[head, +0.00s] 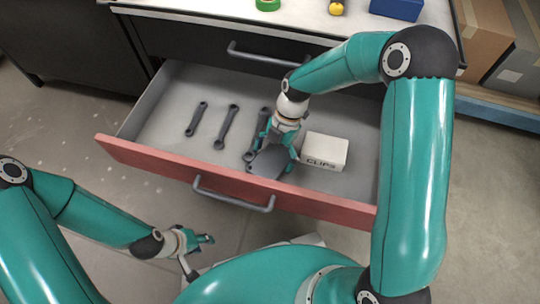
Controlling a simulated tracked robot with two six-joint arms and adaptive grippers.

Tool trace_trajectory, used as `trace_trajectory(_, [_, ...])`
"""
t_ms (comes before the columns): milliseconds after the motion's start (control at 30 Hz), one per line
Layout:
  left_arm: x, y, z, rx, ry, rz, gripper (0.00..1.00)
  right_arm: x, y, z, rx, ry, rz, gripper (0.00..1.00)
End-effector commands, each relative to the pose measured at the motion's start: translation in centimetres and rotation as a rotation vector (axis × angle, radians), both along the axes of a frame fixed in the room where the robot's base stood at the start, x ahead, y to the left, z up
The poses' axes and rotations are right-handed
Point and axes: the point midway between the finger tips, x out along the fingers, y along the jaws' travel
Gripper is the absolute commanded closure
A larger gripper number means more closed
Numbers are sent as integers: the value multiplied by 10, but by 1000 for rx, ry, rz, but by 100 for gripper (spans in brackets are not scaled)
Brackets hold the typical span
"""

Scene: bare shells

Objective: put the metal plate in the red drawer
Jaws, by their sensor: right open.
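The red drawer (160,163) stands pulled out below the worktop, with a grey handle on its red front. The metal plate (268,163) is a dark grey flat piece inside the drawer, near its front wall. My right gripper (276,147) reaches down into the drawer with its open fingers at the plate; I cannot tell whether they touch it. My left gripper (200,252) is outside, in front of and below the drawer front; its jaw opening is not clear.
Several dark wrenches (227,127) lie in the drawer left of the plate. A white box marked CLIPS (325,151) stands just right of it. The worktop above holds a green roll (267,5), a yellow item (336,8) and a blue box (397,9). Cardboard boxes (480,35) stand at right.

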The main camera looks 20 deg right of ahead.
Motion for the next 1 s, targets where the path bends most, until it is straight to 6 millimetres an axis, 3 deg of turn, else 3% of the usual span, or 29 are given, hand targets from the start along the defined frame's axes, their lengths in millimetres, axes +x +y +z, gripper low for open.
trace_trajectory(167, [0, 0, 6, 0, 0, 0, 60, 4, -4, 14, 0, -4, -2, 0])
trace_trajectory(633, [0, 0, 36, 0, 0, 0, 60, 22, -32, 94, 0, -3, -2, 0])
trace_trajectory(800, [0, 0, 40, 0, 0, 0, 60, 25, -37, 108, 0, -2, 1, 0])
trace_trajectory(1000, [0, 0, 40, 0, 0, 0, 60, 26, -38, 111, 0, 0, 1, 0])
